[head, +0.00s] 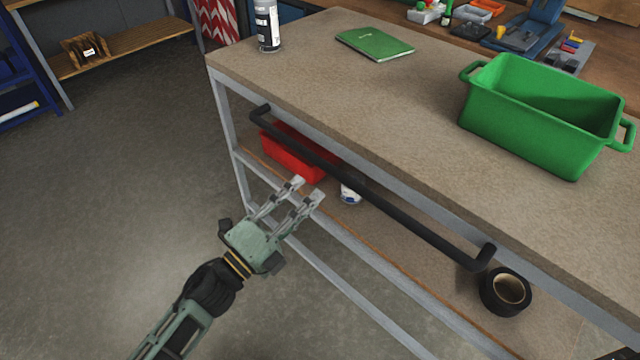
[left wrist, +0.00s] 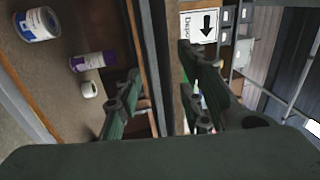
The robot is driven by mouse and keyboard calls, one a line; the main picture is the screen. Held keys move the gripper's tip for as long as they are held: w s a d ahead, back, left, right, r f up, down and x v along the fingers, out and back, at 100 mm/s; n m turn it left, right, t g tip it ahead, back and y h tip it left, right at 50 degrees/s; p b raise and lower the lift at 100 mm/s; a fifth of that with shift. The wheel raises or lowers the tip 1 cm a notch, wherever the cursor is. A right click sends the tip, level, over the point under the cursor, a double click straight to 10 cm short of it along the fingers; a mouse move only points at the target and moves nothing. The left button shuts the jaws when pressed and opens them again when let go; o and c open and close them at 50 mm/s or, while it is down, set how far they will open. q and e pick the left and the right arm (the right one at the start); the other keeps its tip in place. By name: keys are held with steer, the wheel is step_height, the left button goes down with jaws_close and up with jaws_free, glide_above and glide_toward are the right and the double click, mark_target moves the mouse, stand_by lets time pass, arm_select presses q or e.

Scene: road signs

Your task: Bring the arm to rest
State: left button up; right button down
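My left gripper (head: 307,190) comes in from the lower left in the head view. Its two fingers are apart with nothing between the tips, and they point toward the cart's side. The gripper is just in front of the cart's black handle bar (head: 370,190), below the worktop; I cannot tell whether it touches anything. In the left wrist view the fingers (left wrist: 160,100) are spread wide, with the dark bar (left wrist: 155,50) running between and beyond them. My right gripper is in neither view.
The cart top (head: 300,50) carries a green bin (head: 530,130), a green booklet (head: 375,44) and a spray can (head: 267,25). The lower shelf holds a red bin (head: 290,155) and black tape (head: 506,292). A sign (left wrist: 198,27) shows an arrow. Floor (head: 120,170) at left is clear.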

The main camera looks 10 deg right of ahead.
arm_select(q)
steer(key=shift+s+a+f, duration=0.1)
steer(key=shift+s+a, duration=0.3)
steer(key=shift+a, duration=0.15)
